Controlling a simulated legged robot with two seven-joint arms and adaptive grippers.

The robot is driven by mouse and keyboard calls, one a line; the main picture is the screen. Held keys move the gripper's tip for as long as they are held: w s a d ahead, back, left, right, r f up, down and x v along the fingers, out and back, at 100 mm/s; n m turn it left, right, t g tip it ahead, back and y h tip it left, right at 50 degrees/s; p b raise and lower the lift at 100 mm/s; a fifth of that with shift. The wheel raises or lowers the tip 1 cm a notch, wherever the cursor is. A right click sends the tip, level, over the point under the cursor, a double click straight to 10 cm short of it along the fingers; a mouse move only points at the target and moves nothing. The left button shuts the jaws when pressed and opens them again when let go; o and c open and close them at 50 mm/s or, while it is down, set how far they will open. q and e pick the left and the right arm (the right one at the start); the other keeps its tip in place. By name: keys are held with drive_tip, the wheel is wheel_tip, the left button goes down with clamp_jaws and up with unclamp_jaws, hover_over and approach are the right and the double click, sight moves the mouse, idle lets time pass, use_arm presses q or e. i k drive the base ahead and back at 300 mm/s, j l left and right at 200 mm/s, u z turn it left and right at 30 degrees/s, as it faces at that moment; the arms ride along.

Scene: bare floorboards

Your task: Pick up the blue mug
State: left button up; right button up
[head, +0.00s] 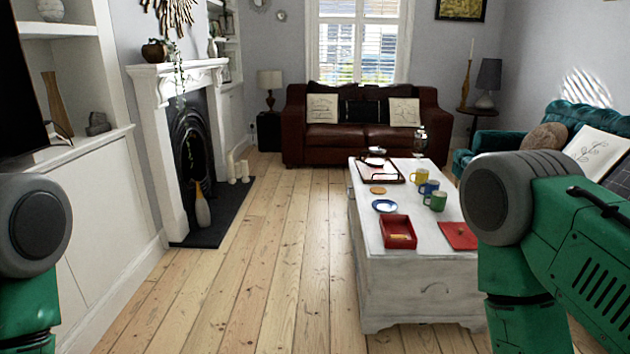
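The blue mug (428,188) stands on the white wooden chest table (400,285), toward its right side. A yellow mug (419,176) is just behind it, and a green mug (437,201) is just in front and slightly right. The mugs partly overlap in this view, so I cannot tell whether they touch. Parts of my two green and grey arms show at the left and right edges, well nearer than the mug. Neither gripper is in view.
The table also holds a red tray (398,241), a flat red item (457,236), a blue-rimmed plate (385,206), a brown disc (378,190) and a dark tray (378,179). Floorboards (285,270) are clear left of the table. A teal sofa (487,141) stands right, a brown sofa (330,140) behind.

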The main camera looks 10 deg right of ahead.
sight(428, 190)
drive_tip(key=i+u, duration=0.2)
drive_tip(key=i, duration=0.7)
drive_tip(key=i+l+u, duration=0.2)
drive_tip(key=i, duration=0.65)
drive_tip(key=i+j+z, duration=0.1)
drive_tip(key=i+z, duration=0.35)
drive_tip(key=i+j+z, duration=0.2)
drive_tip(key=i+z, duration=0.25)
drive_tip(key=i+j+z, duration=0.2)
drive_tip(key=z, duration=0.3)
drive_tip(key=i+j+z, duration=0.15)
drive_tip(key=z, duration=0.25)
drive_tip(key=i+j+z, duration=0.25)
drive_tip(key=z, duration=0.2)
drive_tip(key=i+j+z, duration=0.15)
drive_tip(key=j+z, duration=0.25)
drive_tip(key=i+j+z, duration=0.1)
drive_tip(key=z, duration=0.35)
drive_tip(key=j+z, duration=0.4)
drive_tip(key=i+j+z, duration=0.1)
drive_tip(key=j+z, duration=0.2)
drive_tip(key=j, duration=0.25)
drive_tip(key=j+z, duration=0.35)
drive_tip(key=j, duration=0.2)
drive_tip(key=i, duration=0.05)
